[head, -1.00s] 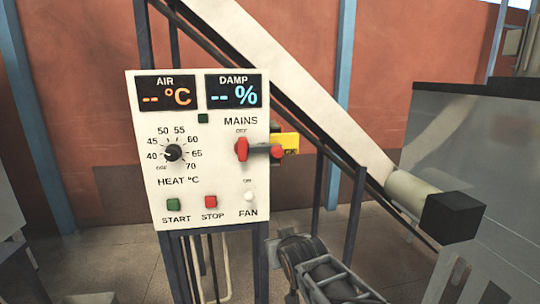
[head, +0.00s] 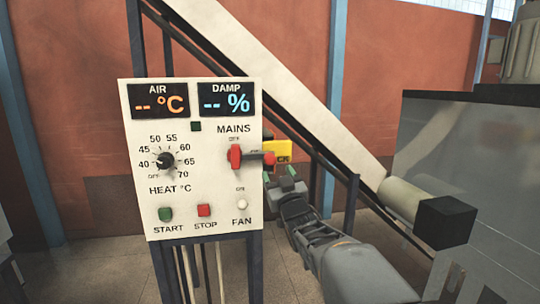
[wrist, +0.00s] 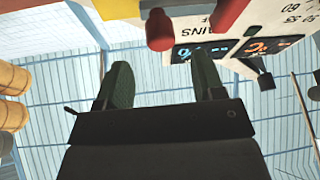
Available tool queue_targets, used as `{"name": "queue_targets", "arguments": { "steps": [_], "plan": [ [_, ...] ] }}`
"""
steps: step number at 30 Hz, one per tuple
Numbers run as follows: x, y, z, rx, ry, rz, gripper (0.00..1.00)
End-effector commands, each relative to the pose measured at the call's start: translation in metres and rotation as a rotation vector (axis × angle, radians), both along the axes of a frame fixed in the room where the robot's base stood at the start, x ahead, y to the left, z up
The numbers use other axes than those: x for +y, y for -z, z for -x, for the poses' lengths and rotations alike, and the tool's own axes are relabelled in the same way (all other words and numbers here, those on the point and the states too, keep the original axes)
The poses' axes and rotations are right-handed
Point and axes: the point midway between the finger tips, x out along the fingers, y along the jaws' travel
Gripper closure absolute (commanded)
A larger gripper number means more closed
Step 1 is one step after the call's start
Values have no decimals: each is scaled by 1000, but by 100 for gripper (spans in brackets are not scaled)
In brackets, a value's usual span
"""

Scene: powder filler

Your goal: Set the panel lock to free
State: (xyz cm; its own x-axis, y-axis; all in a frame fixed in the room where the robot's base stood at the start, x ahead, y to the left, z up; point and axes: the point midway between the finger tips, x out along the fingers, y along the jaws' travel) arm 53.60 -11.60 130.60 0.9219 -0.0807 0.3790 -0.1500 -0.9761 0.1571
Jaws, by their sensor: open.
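A yellow plate with dark lettering (head: 279,151), apparently the lock's label, sticks out at the right edge of the white control panel (head: 150,219). Part of it is hidden behind a dark grey lever with a red knob (head: 269,158). The lock's position cannot be read. The red MAINS handle (head: 235,157) is beside it on the panel face. My gripper (head: 279,176) is open and empty, just below the yellow plate, right of the panel. In the wrist view, my green fingertips (wrist: 163,78) are apart, with a red knob (wrist: 160,30) beyond the gap, not between them.
The panel also carries a HEAT dial (head: 165,161), a green START button (head: 165,214), a red STOP button (head: 204,210) and a FAN switch (head: 242,205). A sloping white chute (head: 290,85) passes behind. A grey metal machine (head: 450,150) stands at right.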

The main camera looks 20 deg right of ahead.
Motion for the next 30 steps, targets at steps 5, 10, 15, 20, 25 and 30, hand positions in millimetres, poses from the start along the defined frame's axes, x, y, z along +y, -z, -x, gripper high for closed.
{"name": "queue_targets", "arguments": {
  "steps": [5,10,15,20,25,30],
  "plan": [
    [-3,-16,-31,1,-1,-2,38],
    [-5,-24,-53,2,0,-1,38],
    [-6,-28,-66,2,0,-1,38],
    [-6,-29,-71,2,0,-2,38],
    [-6,-29,-71,1,0,-1,38],
    [-6,-29,-71,1,0,-1,44]
  ]
}}
